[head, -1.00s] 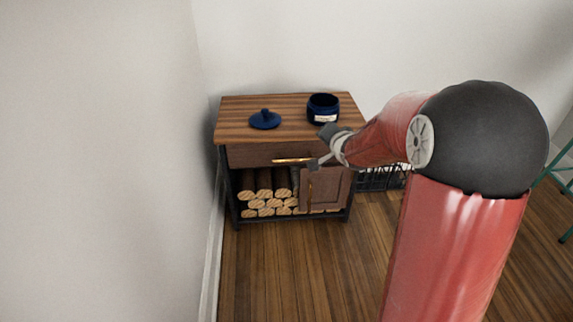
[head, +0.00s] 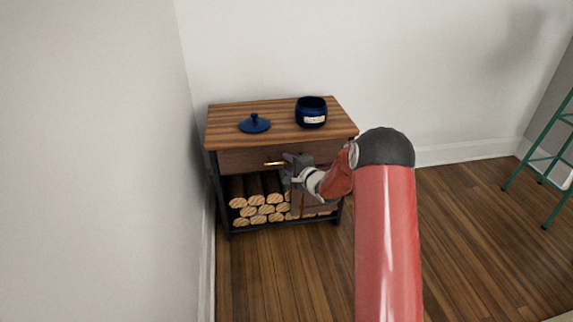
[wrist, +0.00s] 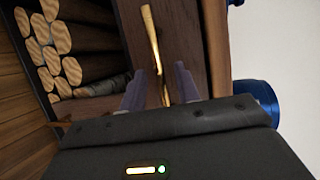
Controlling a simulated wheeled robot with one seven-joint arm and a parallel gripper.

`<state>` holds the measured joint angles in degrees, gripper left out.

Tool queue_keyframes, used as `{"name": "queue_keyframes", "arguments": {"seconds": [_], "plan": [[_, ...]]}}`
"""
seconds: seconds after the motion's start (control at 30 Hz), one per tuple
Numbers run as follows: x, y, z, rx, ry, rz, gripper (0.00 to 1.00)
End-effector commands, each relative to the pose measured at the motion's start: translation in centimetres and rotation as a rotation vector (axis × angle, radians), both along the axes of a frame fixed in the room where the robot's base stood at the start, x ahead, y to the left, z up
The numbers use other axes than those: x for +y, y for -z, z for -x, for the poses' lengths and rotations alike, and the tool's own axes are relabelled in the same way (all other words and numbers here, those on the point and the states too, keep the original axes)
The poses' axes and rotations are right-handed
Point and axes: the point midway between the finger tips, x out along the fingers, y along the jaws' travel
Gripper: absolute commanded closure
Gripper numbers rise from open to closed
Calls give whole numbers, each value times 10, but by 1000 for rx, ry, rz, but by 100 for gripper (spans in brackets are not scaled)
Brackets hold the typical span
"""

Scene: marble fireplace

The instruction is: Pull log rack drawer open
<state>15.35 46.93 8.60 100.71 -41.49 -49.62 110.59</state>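The log rack (head: 222,140) is a wooden cabinet with a striped top and dark frame. Its drawer (head: 236,160) sits under the top and looks closed. A brass bar handle (head: 273,163) runs across the drawer front. My gripper (head: 286,168) is at the right part of the handle, covering that end in the head view. In the wrist view my gripper (wrist: 160,70) is open, its two fingers apart on either side of the brass handle (wrist: 151,35). I cannot tell whether either finger touches it.
A blue lid (head: 255,124) and a blue jar (head: 311,112) stand on the rack's top. Logs (head: 256,200) fill the lower shelf, beside a cupboard door (head: 312,203) partly behind my arm. A wall is close on the left. A green stool (head: 548,150) stands right; floor between is clear.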

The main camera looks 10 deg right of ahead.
Motion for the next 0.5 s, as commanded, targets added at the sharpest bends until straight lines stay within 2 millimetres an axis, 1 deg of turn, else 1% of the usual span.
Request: {"name": "queue_keyframes", "arguments": {"seconds": [0.03,0.13,0.43,0.5], "plan": [[2,2,-5,0,-1,1,68],[5,2,-11,0,0,1,68],[5,2,-13,0,2,0,68],[5,2,-13,0,1,1,77]]}}
